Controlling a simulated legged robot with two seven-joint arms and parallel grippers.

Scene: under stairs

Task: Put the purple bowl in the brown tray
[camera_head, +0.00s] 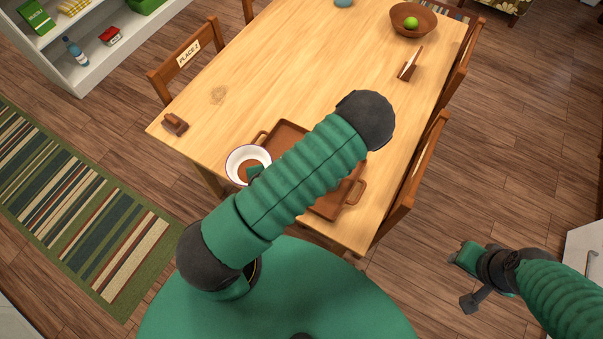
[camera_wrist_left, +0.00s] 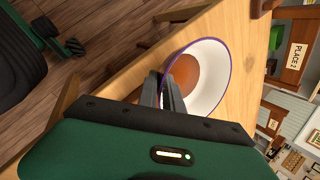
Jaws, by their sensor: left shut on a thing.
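The purple bowl, white with a thin purple rim and a brownish centre, is at the near left part of the table in the head view (camera_head: 237,162) and in the left wrist view (camera_wrist_left: 212,75). My left gripper (camera_wrist_left: 167,88) is shut on its rim; in the head view only a green bit of it shows at the bowl. The brown tray (camera_head: 288,130) lies on the table right of the bowl, its middle hidden under my left arm. I cannot tell if the bowl touches the table. My right gripper (camera_head: 468,277) is off the table at the lower right, its jaws unclear.
A brown bowl with a green fruit (camera_head: 411,22) stands at the table's far end. A small wooden stand (camera_head: 409,66) and a small brown object (camera_head: 175,123) are on the table (camera_head: 280,60). Chairs line both sides. The table's middle is clear.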

